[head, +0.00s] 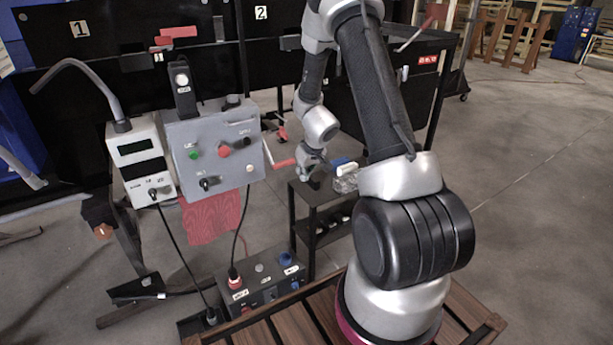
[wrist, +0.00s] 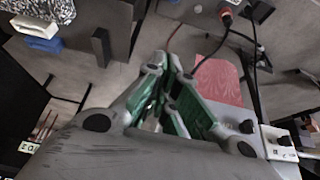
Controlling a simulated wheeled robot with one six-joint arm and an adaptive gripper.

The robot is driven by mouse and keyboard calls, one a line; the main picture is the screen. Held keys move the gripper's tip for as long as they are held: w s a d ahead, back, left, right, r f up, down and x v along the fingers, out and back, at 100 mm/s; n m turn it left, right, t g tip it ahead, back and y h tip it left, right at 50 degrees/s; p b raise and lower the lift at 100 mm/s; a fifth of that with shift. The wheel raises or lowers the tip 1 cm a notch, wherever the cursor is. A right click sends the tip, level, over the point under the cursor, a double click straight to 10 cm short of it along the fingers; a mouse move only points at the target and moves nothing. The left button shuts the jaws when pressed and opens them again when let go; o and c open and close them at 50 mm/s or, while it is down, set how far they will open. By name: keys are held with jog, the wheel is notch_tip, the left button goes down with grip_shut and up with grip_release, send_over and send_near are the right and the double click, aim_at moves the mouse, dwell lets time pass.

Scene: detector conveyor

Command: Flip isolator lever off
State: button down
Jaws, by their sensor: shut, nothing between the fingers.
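The grey control box (head: 218,150) hangs at left in the head view, with green, red and black knobs on its face. A lever with a red handle (head: 283,163) sticks out from its right side; I take it to be the isolator lever, but no label confirms this. My gripper (head: 306,172) is just right of the red handle, and I cannot tell whether they touch. In the wrist view my gripper (wrist: 168,72) has its green-sided fingers together, with nothing held. The lever is not clear in the wrist view.
A white meter box (head: 140,165) stands left of the control box. A red sheet (head: 212,218) hangs below, also in the wrist view (wrist: 220,82). A power box (head: 265,285) with cables sits lower. A black cart (head: 318,215) with blue and white items stands beside my gripper.

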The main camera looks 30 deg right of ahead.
jog(key=shift+s, duration=1.2)
